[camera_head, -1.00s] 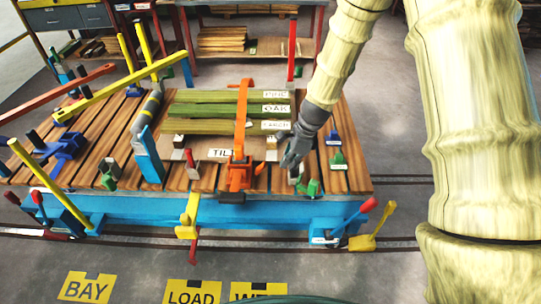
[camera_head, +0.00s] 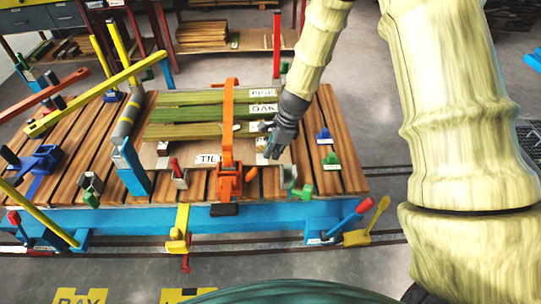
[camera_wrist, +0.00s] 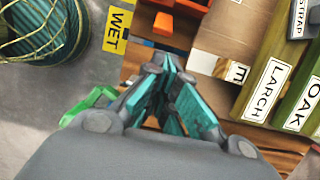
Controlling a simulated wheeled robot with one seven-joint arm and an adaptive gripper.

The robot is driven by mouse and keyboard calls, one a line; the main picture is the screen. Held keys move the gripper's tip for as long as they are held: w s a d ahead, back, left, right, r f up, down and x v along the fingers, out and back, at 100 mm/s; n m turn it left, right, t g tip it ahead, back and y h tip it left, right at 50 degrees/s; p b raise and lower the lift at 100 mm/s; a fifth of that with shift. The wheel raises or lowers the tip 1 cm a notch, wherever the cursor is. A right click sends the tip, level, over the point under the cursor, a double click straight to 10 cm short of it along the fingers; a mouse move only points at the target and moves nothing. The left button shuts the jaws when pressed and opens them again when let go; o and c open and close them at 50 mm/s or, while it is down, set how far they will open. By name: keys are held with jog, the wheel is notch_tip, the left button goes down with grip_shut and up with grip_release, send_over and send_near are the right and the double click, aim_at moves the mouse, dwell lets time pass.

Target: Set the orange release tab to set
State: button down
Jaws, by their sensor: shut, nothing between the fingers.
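An orange ratchet strap (camera_head: 228,125) runs over the stacked boards down to an orange buckle (camera_head: 229,183) at the table's front edge. A small orange tab (camera_head: 251,174) sticks out at the buckle's right side; its setting cannot be read. In the wrist view, orange parts (camera_wrist: 170,24) of the buckle show at the top, beyond the fingertips. My gripper (camera_head: 270,153) is shut and empty, pointing down above the table, right of the strap and apart from the buckle. It also shows in the wrist view (camera_wrist: 163,68), its teal-padded fingers together and hiding what lies below.
Green boards (camera_head: 190,114) labelled PINE and OAK lie behind the buckle. A TILE label (camera_head: 208,159) sits left of the strap. A green clamp (camera_head: 303,191) and a blue one (camera_head: 324,137) stand to the right. A yellow bar (camera_head: 95,95) crosses the left side.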

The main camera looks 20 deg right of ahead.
aim_at(251, 174)
jog(key=shift+p+x, duration=0.7)
jog(key=shift+x, duration=3.65)
jog(key=shift+s, duration=0.1)
jog(key=shift+r+p, duration=0.2)
jog(key=shift+p, duration=0.1)
